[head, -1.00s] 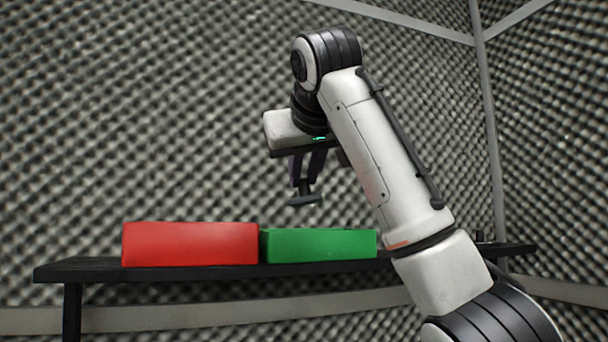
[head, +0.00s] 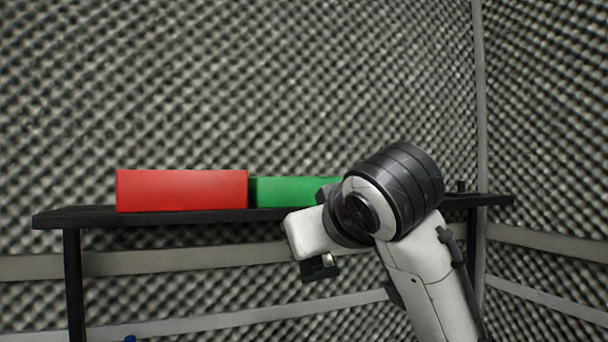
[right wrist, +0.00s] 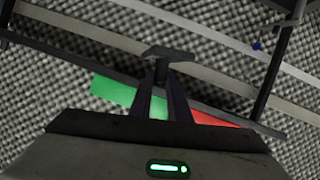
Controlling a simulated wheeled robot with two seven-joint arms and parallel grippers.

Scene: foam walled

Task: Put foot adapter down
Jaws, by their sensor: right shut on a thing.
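My right gripper (right wrist: 162,84) is shut on the foot adapter (right wrist: 168,53), a dark piece with a flat wide end and a short stem between the two fingers. In the right wrist view the adapter is held clear, with the red and green boxes and the table behind it. My left gripper is not in view.
A red box (head: 182,191) and a green box (head: 290,191) stand side by side on a narrow black table (head: 85,214). A small dark thing (head: 461,186) stands near its right end. A small blue thing (head: 130,338) shows at the bottom edge. Foam walls surround the place.

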